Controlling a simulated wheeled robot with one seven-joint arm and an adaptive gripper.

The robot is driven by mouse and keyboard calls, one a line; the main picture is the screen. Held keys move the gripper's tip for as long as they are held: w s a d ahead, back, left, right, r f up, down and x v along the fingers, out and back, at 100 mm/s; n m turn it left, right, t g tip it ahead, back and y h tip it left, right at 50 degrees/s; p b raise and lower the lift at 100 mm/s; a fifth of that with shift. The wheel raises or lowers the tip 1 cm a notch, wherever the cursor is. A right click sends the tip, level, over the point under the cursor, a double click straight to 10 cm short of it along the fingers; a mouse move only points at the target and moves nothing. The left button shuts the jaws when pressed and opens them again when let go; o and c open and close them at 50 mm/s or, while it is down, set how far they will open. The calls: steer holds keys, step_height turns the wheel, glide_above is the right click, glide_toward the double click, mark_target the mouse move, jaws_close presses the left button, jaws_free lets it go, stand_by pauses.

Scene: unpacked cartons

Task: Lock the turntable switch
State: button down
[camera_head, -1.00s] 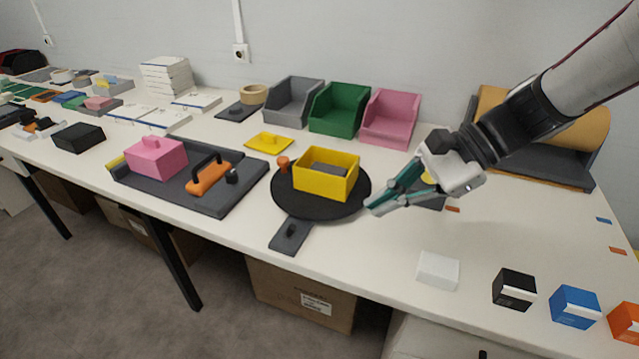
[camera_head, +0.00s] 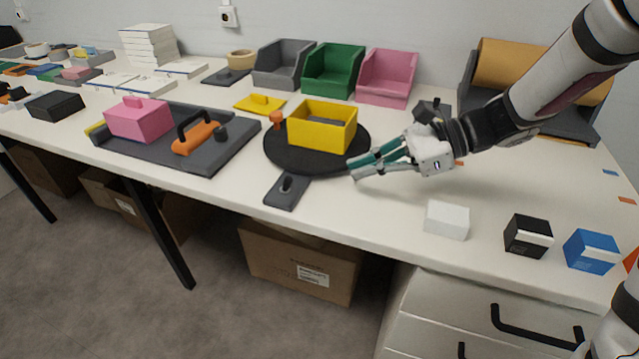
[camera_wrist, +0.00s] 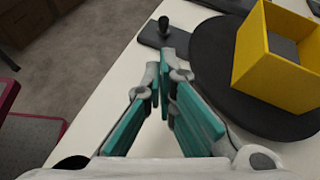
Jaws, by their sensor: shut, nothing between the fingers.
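The black round turntable (camera_head: 285,155) lies on the white table and carries a yellow open box (camera_head: 318,138) and an orange knob (camera_head: 277,118). The turntable switch (camera_head: 287,190) is a dark grey plate with a small black knob, at the turntable's front edge. In the wrist view the switch knob (camera_wrist: 164,24) stands just beyond the fingertips, and the turntable (camera_wrist: 215,60) is to the right. My gripper (camera_head: 353,170) is shut and empty, with teal finger pads, low over the table at the turntable's right front. Its fingertips (camera_wrist: 160,70) are apart from the switch.
A grey tray (camera_head: 225,160) with a pink box and an orange-handled tool lies to the left. Grey, green and pink bins (camera_head: 385,95) stand behind. White, black and blue small boxes (camera_head: 447,219) sit at the right front. The table's front edge is close to the switch.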

steer(key=b, duration=0.3)
glide_toward(291, 193)
steer(key=x, duration=0.5)
steer(key=shift+a+f, duration=0.15)
steer(key=shift+f, duration=0.05)
steer(key=shift+r+p, duration=0.2)
steer(key=shift+p, duration=0.25)
steer(key=shift+a+r+h+p, duration=0.1)
steer(key=shift+r+h+p, duration=0.4)
steer(key=shift+p, duration=1.25)
steer(key=shift+a+r+h+p, duration=0.15)
steer(key=shift+h+p, duration=0.65)
steer(key=shift+p, duration=0.9)
steer(key=p, duration=0.2)
steer(key=h+p, duration=0.1)
steer(key=p, duration=0.1)
steer(key=shift+a+r+m+g+p, duration=0.25)
steer(key=shift+r+m+g+p, duration=0.05)
steer(key=shift+r+g, duration=0.1)
steer(key=h+p, duration=0.1)
steer(key=p, duration=0.3)
steer(key=shift+w+a+r+g+h, duration=0.2)
steer(key=shift+a+g+h, duration=0.1)
steer(key=shift+h, duration=0.1)
steer(key=shift+f, duration=0.2)
steer(key=shift+r, duration=0.1)
